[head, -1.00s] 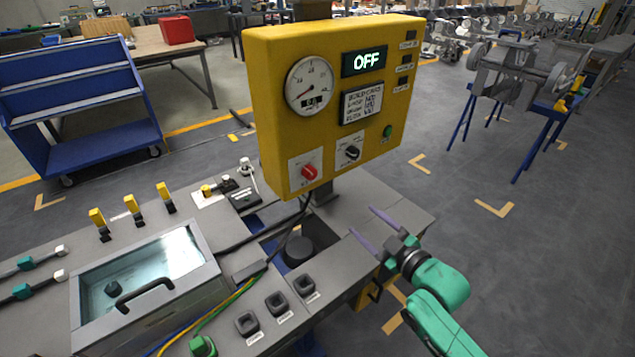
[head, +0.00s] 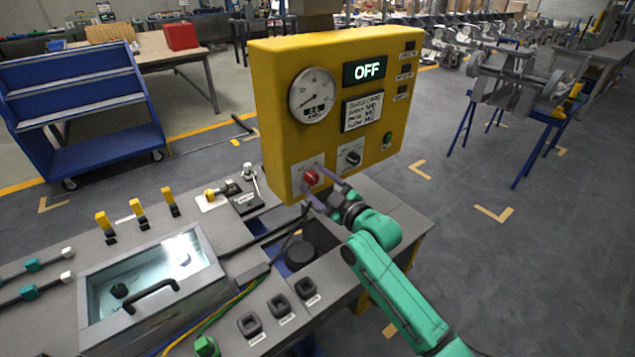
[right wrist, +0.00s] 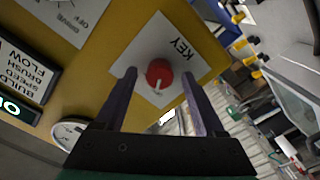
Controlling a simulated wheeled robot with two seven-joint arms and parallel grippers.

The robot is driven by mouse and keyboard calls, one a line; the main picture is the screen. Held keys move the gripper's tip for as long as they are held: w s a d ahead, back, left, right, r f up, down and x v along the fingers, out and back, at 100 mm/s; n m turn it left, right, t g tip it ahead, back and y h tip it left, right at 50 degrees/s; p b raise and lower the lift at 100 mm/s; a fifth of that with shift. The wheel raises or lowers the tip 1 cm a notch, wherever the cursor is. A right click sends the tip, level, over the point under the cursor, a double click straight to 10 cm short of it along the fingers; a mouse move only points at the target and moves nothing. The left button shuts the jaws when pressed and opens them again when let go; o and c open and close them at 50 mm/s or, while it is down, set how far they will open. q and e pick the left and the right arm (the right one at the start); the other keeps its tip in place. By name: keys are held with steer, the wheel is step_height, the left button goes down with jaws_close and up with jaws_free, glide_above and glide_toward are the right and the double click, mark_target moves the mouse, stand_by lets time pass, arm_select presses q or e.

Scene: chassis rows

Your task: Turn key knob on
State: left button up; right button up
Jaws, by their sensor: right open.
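The red key knob (head: 311,177) sits on a white plate low on the front of the yellow control box (head: 275,110). In the right wrist view the knob (right wrist: 159,74) lies between the two finger lines, on a plate marked KEY. My right gripper (head: 322,186) is open at the knob, with one finger on each side; I cannot tell if they touch it. In the right wrist view the open gripper (right wrist: 160,92) shows purple fingers apart from the knob's sides. The display (head: 369,70) reads OFF. My left gripper is not in view.
A black knob (head: 349,158) on a white plate is just right of the key knob. A green button (head: 387,140) is further right. The grey bench (head: 225,225) below holds yellow-topped levers, a glass-lidded box (head: 155,285) and several black switches.

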steer(key=shift+c, duration=1.3)
jaws_close()
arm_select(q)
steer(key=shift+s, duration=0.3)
arm_select(e)
steer(key=shift+m, duration=0.4)
steer(key=m+p, duration=0.1)
steer(key=m, duration=0.4)
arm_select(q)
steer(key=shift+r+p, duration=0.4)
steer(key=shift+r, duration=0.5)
arm_select(e)
steer(key=m, duration=0.6)
steer(key=shift+d, duration=0.1)
steer(key=shift+o, duration=1.3)
jaws_free()
